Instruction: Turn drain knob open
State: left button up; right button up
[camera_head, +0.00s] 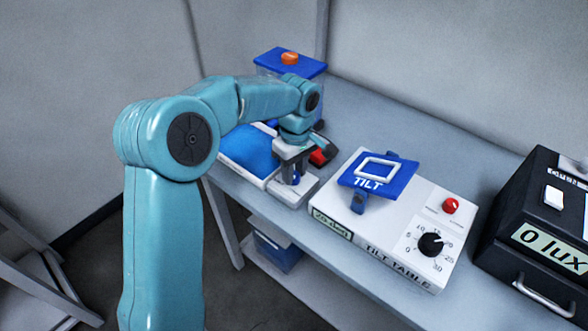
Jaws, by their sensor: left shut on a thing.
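My left gripper (290,166) points down over the front right end of a white device with a blue top (249,150). It is shut on a small blue knob (296,178) on this white end, which I take for the drain knob. The fingers hide most of the knob, so I cannot tell which way it is turned. A red part (318,157) shows just right of the gripper, partly hidden by it. My right gripper is not in view.
A blue-lidded container (290,62) with an orange knob stands behind my arm. A white tilt table (385,220) with a blue plate, red button and black dial is close on the right. A black lux box (540,235) stands farther right. A blue bin (277,252) is below.

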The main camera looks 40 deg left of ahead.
aim_at(296, 173)
pick_arm(q)
jog(key=shift+w+r, duration=0.1)
jog(key=shift+r, duration=0.05)
jog(key=o, duration=1.1)
jog(key=shift+c, duration=0.2)
jog(key=shift+r, duration=0.25)
notch_tip(296, 173, up, 16)
jog(key=p, duration=0.2)
jog(key=shift+w+d, duration=0.15)
jog(key=shift+w, duration=0.05)
jog(key=shift+f, duration=0.1)
